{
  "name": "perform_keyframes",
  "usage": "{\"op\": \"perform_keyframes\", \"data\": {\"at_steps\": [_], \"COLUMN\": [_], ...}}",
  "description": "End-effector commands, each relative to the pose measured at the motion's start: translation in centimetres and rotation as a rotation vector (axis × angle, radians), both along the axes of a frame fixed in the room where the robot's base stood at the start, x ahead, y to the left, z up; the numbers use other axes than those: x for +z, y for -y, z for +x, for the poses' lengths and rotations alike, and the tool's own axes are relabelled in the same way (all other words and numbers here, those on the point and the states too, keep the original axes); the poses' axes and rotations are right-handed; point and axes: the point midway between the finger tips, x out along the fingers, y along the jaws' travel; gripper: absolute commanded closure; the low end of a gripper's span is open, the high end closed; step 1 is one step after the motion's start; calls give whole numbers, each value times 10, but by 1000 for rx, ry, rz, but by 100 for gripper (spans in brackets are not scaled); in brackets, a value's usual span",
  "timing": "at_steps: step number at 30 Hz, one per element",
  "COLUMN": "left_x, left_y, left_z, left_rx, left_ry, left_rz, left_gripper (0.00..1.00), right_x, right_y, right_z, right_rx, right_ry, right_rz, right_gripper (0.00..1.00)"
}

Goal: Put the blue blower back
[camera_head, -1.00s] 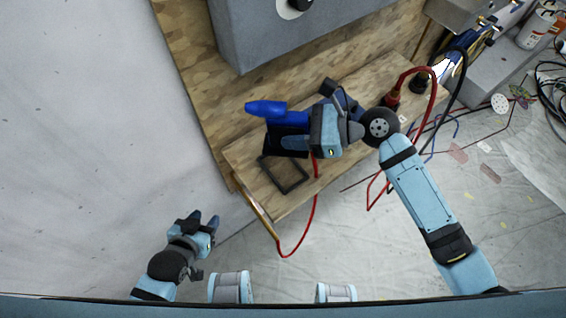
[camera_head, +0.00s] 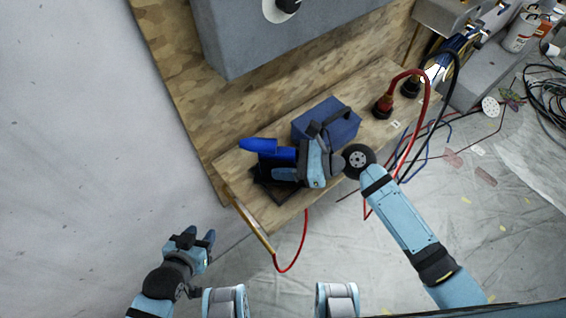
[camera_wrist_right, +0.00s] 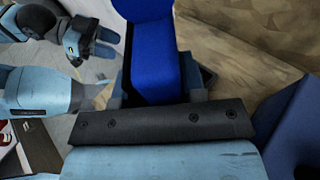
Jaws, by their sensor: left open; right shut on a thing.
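The blue blower (camera_head: 262,146) is held by my right gripper (camera_head: 285,166) over the near left part of the wooden shelf. The blower's blue body also fills the top middle of the right wrist view (camera_wrist_right: 155,62). A black square frame (camera_head: 283,194) lies on the shelf below it, mostly covered by the blower and gripper. I cannot tell whether the blower touches the frame. My left gripper (camera_head: 203,240) is open and empty, off the shelf at the lower left; it also shows in the right wrist view (camera_wrist_right: 98,42).
A dark blue box (camera_head: 343,128) with a black handle stands just behind the right gripper. The wooden shelf (camera_head: 375,92) carries red and black cable plugs (camera_head: 383,106) at its right. A large grey cabinet (camera_head: 255,45) is behind. A red cable (camera_head: 300,247) hangs below the shelf's front.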

Motion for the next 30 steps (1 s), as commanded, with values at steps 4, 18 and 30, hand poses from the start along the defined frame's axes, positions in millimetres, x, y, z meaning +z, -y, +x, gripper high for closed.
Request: {"op": "perform_keyframes", "data": {"at_steps": [4,18,30], "left_x": [1,1,1], "left_y": [0,-3,-1], "left_z": [0,0,0], "left_rx": [0,-9,-6], "left_ry": [1,5,1], "left_rz": [1,11,5], "left_gripper": [57,57,57], "right_x": [-1,-8,4], "right_y": [0,0,20], "right_z": [0,0,-3], "right_rx": [0,0,-1], "right_ry": [0,0,-1], "right_rz": [1,0,-4], "right_gripper": [71,37,37]}}
